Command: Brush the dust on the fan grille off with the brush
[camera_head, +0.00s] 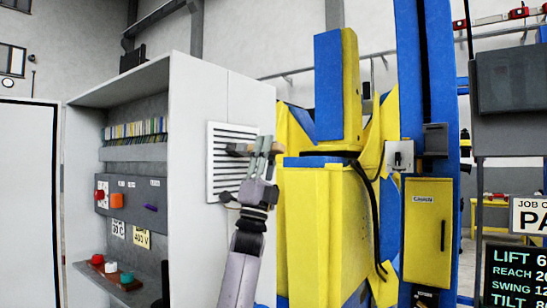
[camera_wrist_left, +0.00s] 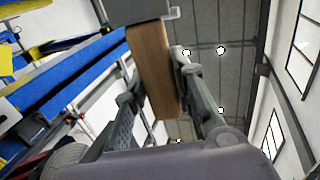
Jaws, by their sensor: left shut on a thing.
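The fan grille (camera_head: 216,182) is a white panel with dark horizontal slots on the white side of the cabinet in the head view. My left gripper (camera_head: 262,147) is in front of its right part, shut on the brush (camera_head: 238,149). The brush lies roughly level, with its brownish head over the upper slots; I cannot tell whether it touches them. In the left wrist view the wooden handle of the brush (camera_wrist_left: 152,70) is between the two fingers (camera_wrist_left: 160,85), with a grey part at its top. Dust on the grille is too small to tell. My right gripper is not in view.
The open grey cabinet (camera_head: 168,68) left of the grille holds binders (camera_head: 135,131), buttons and a lower shelf. The large yellow and blue positioner (camera_head: 325,220) stands close to the right of my left arm, with dark cables and a yellow box (camera_head: 427,240).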

